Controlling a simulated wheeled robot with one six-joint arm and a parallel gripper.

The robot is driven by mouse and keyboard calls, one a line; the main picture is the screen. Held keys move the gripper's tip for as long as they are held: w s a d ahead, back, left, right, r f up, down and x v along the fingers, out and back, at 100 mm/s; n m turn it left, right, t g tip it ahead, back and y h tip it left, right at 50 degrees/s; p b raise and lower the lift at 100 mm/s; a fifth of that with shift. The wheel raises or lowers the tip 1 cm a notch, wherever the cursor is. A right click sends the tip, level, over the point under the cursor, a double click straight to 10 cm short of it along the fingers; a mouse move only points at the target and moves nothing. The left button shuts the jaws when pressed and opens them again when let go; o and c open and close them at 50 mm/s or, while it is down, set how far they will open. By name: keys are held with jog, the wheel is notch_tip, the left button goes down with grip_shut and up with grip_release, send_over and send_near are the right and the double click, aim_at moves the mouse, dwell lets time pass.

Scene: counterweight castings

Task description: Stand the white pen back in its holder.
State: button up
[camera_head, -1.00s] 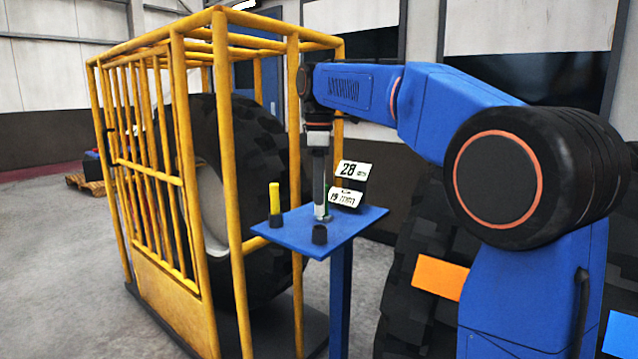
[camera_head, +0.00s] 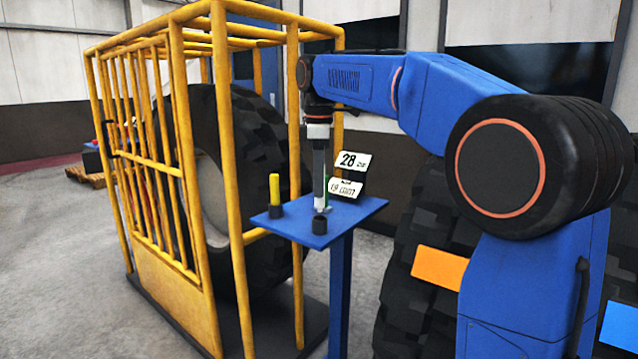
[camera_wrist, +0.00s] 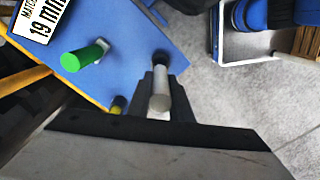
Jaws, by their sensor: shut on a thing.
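My gripper (camera_head: 320,207) points down over the small blue stand and is shut on the white pen. In the wrist view the pen (camera_wrist: 160,92) shows as a pale cylinder between the fingers (camera_wrist: 158,98), its round end toward the camera. A short black holder (camera_head: 320,226) stands at the stand's near edge, just below and in front of the fingertips. A dark holder also shows in the wrist view (camera_wrist: 161,57), right by the pen's far end. I cannot tell whether the pen's lower end is inside it.
The blue stand (camera_head: 355,212) also bears a yellow pen (camera_head: 274,188) upright in a black holder, a green pen (camera_wrist: 84,55), and label cards (camera_head: 347,187) behind the gripper. A yellow cage (camera_head: 235,200) with a big tyre stands close on the left.

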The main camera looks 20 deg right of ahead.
aim_at(319, 206)
jog(key=shift+f, duration=2.75)
dwell(0.6)
jog(key=o, duration=0.9)
notch_tip(319, 206, up, 17)
jog(key=shift+r, duration=0.2)
jog(key=s+d+f+m+t, duration=0.1)
jog(key=s+f+m, duration=0.3)
jog(key=s+f, duration=0.7)
jog(key=s+d+f+m+t, duration=0.2)
jog(key=s+f+m, duration=0.3)
jog(key=s+f, duration=0.6)
jog(key=s+d+f+m+t, duration=0.1)
jog(key=s+d+f+m, duration=0.3)
jog(key=s+f, duration=0.7)
jog(key=shift+s+d+f+m+t, duration=0.15)
jog(key=shift+f+m, duration=0.1)
jog(key=shift+f, duration=0.4)
jog(key=shift+a+f+m+t, duration=0.1)
jog(key=shift+f+m, duration=0.1)
jog(key=shift+f, duration=0.4)
jog(key=shift+s+d+f+m+t, duration=0.15)
jog(key=shift+f+m, duration=0.1)
jog(key=shift+f, duration=0.4)
